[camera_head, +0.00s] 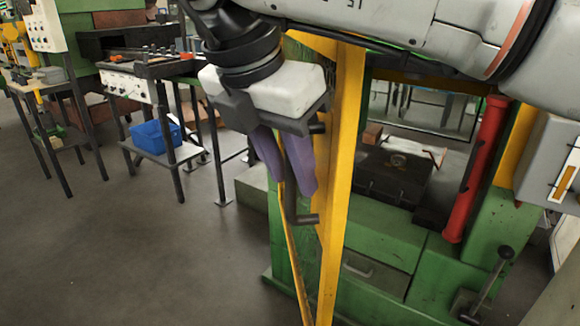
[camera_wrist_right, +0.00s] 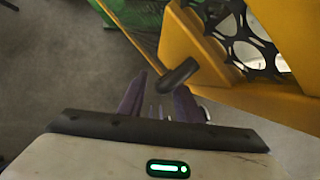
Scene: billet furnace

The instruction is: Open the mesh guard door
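The mesh guard door has a yellow frame (camera_head: 341,180) and greenish mesh; it stands at a steep angle at the left of the green machine. I cannot tell whether it is ajar. A dark bar handle (camera_head: 308,219) stands off the frame; its upper end also shows in the right wrist view (camera_wrist_right: 180,74). My right gripper (camera_head: 295,188) points down at the handle, its purple fingers apart on either side of the bar. In the right wrist view my right gripper (camera_wrist_right: 160,88) shows a gap between the fingers. My left gripper is not in view.
The green machine (camera_head: 375,235) has a red cylinder (camera_head: 478,168) and a lever (camera_head: 492,280) at its right. A bench with a blue bin (camera_head: 155,136) stands at the back left. Grey floor (camera_head: 140,260) is clear left of the door.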

